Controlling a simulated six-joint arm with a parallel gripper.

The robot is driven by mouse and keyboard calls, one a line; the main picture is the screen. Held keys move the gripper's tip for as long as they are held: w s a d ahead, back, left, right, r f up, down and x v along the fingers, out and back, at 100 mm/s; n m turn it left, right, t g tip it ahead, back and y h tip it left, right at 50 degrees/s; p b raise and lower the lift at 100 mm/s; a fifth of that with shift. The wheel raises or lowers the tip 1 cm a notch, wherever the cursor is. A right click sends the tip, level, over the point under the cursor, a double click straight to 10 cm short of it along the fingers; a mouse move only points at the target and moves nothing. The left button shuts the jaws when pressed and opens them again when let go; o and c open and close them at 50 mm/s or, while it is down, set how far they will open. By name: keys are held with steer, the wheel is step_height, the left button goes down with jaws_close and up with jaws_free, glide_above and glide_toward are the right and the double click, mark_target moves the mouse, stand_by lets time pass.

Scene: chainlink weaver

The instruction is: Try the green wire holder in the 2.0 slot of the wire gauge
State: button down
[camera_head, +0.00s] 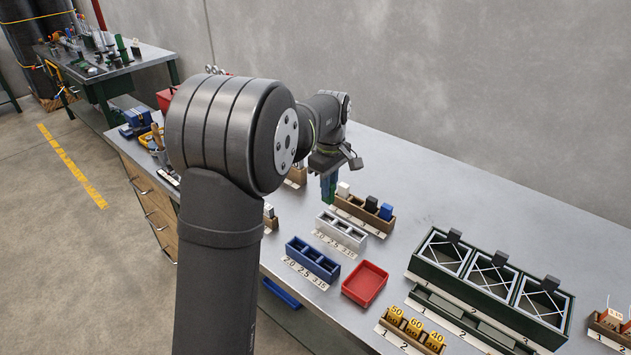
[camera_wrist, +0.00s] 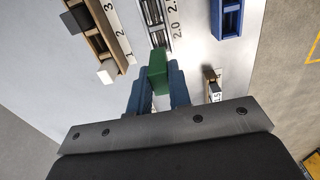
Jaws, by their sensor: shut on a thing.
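My gripper (camera_head: 328,188) has blue fingers shut on the green wire holder (camera_wrist: 158,71). The holder's green end (camera_head: 327,198) hangs below the fingers, above the bench. A grey-white three-slot block (camera_head: 341,230) and a blue three-slot block (camera_head: 312,260) both stand by labels 2.0, 2.5 and 3.15; I cannot tell which is the wire gauge. In the wrist view, the grey-white block (camera_wrist: 157,20) lies just beyond the green holder, with its 2.0 label nearest. The blue block (camera_wrist: 228,20) is to its right. The holder is apart from both.
A small wooden stand (camera_head: 270,221) is on the left. A red tray (camera_head: 365,283), yellow numbered blocks (camera_head: 413,326) and a green framed rack (camera_head: 488,285) stand toward the front right.

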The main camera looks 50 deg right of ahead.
mark_target(328, 200)
steer(key=shift+f, duration=3.45)
steer(key=c, duration=1.3)
jaws_free()
steer(key=shift+o, duration=0.2)
step_height(328, 200, up, 18)
steer(key=shift+f, duration=0.25)
step_height(328, 200, down, 16)
